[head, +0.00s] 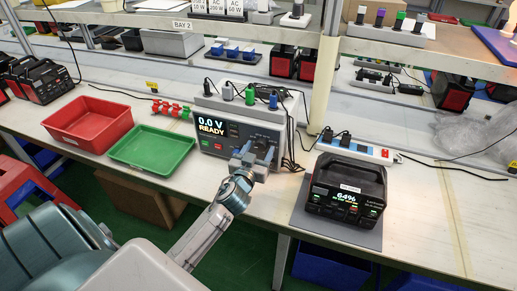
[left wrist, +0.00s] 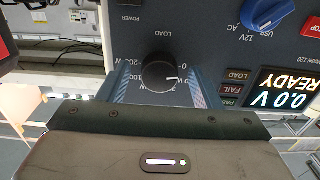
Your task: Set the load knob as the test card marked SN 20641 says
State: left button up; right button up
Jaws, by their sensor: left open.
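The load tester (head: 240,120) stands on the bench, its screen reading 0.0 V READY. The black load knob (left wrist: 158,70) is on its front panel, with 0 W, 100 W and 200 W marks around it. The knob's white mark points to the right in the left wrist view, towards the 0 W side. My left gripper (left wrist: 160,80) is open, one blue finger on each side of the knob; I cannot tell if they touch it. In the head view my left gripper (head: 257,160) covers the knob. I cannot make out a card marked SN 20641. My right gripper is out of view.
A black power station (head: 345,190) showing 64% stands on a grey mat (head: 322,229) to the right. A red tray (head: 88,123) and a green tray (head: 152,147) lie to the left. A blue selector knob (left wrist: 267,12) is near the load knob. A power strip (head: 355,148) lies behind the power station.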

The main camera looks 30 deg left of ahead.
pick_arm(q)
jog(key=c, duration=1)
